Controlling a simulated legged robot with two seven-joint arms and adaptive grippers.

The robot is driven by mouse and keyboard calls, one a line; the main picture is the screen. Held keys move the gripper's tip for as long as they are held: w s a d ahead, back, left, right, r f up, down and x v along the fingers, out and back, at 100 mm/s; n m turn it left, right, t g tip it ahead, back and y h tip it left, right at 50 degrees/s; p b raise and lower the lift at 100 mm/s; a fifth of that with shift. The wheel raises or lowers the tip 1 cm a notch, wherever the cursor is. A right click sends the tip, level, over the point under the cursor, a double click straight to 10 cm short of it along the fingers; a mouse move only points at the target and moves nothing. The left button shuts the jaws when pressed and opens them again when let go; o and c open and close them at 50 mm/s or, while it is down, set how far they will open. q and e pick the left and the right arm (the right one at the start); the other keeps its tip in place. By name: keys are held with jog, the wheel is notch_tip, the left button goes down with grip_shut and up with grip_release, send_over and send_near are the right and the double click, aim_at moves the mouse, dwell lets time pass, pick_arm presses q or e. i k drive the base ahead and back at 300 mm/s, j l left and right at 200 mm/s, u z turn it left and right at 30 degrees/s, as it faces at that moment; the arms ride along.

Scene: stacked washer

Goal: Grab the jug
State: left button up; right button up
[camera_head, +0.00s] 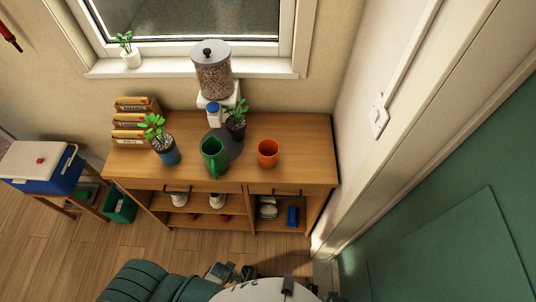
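The jug (213,158) is green, with a handle on the side facing me. It stands upright on the wooden sideboard (307,172), near its front edge. An orange cup (268,153) stands to its right, apart from it. I cannot make out either gripper in the head view. Nothing is touching the jug.
A potted plant (163,148) stands left of the jug and another (236,124) is behind it. A dispenser (213,72) stands at the back, near the window. A wall and green panel (455,245) bound the right. Wooden floor (150,247) is open in front of the sideboard.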

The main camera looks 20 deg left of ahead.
aim_at(217, 165)
jog(key=k+j+z, duration=0.1)
jog(key=z, duration=0.2)
jog(key=k+z, duration=0.4)
jog(key=k, duration=0.35)
